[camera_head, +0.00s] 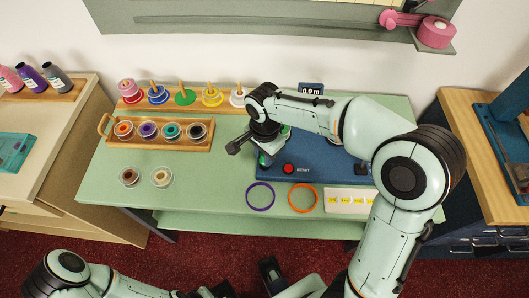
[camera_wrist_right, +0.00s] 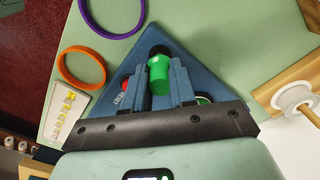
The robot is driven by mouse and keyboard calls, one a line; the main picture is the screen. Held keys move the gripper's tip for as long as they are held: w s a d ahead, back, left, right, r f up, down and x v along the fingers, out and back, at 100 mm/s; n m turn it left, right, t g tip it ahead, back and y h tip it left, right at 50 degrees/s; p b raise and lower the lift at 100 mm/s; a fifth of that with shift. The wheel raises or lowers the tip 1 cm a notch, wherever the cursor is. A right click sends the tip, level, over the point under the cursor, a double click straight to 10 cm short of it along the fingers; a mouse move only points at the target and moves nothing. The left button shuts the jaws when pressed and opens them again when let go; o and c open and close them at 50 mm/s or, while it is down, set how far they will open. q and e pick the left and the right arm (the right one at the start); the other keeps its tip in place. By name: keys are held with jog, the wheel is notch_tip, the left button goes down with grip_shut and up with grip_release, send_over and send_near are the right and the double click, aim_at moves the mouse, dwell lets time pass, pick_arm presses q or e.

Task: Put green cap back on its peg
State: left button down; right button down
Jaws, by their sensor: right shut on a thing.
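The green cap (camera_wrist_right: 160,72) is a small green cylinder with a dark end, seen in the right wrist view between the two fingers of my right gripper (camera_wrist_right: 165,85). The gripper is shut on it, over the blue console. In the head view my right gripper (camera_head: 264,158) is at the console's left end, and the arm hides part of the area. The peg for the cap cannot be made out clearly. Dark parts of my left gripper (camera_head: 268,274) show at the bottom edge of the head view, cut off, in front of the counter.
The blue console (camera_head: 322,165) has a red button (camera_head: 288,169). A purple ring (camera_head: 260,195), an orange ring (camera_head: 302,198) and a label card (camera_head: 349,201) lie in front. A wooden spool tray (camera_head: 160,147) and a row of pegged spools (camera_head: 184,96) stand left.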

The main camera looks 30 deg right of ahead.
jog(key=shift+f+b, duration=0.65)
jog(key=shift+f, duration=0.45)
jog(key=c, duration=0.8)
grip_release()
jog(key=shift+c, duration=0.2)
notch_tip(320, 180, up, 7)
jog(key=p, duration=0.5)
jog(key=shift+r+p, duration=0.1)
jog(key=shift+p, duration=0.2)
